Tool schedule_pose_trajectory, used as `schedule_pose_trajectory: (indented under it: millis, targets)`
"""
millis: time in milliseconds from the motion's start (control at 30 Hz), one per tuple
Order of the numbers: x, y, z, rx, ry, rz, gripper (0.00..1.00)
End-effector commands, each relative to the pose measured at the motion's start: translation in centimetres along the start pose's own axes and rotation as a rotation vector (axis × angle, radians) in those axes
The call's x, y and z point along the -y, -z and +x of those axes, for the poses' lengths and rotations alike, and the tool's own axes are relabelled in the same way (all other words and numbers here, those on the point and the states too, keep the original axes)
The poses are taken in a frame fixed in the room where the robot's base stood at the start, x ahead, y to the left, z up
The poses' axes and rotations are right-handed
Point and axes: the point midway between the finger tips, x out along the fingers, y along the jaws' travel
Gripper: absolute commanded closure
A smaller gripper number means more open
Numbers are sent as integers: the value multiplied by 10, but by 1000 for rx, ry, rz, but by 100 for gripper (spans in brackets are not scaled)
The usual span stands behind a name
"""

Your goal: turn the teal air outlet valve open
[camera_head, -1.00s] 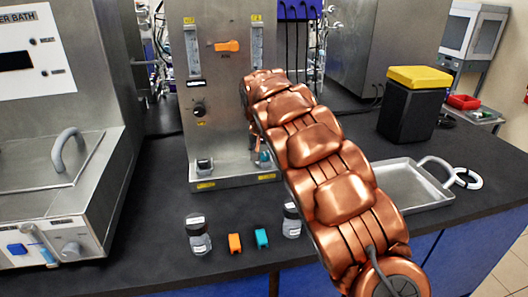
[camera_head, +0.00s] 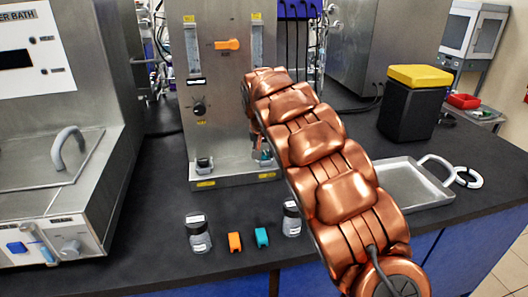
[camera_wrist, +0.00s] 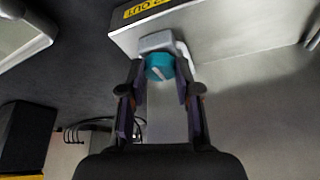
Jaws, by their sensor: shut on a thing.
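The teal air outlet valve (camera_wrist: 160,66) is a round knob with a pale mark on its face, on a grey fitting (camera_wrist: 157,41) below a yellow label ending in "OUT" in the wrist view. My gripper (camera_wrist: 160,76) has one finger on each side of the knob and is shut on it. In the head view the valve (camera_head: 266,155) shows only as a small teal patch at the foot of the steel panel, mostly hidden by my copper arm.
An orange valve (camera_head: 228,45) sits high on the steel panel (camera_head: 222,110). Bottles, an orange block (camera_head: 235,241) and a teal block (camera_head: 262,237) stand on the dark bench in front. A metal tray (camera_head: 405,185) lies to the right of my arm.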

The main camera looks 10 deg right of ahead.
Motion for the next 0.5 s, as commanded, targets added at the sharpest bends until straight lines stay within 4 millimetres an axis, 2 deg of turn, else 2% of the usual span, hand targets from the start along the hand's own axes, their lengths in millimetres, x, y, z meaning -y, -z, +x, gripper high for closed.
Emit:
schedule_pose_trajectory:
  millis: [267,500]
  targets:
    - [0,-1,2,-1,61,-142,100]
    - [-2,0,3,-4,147,-342,100]
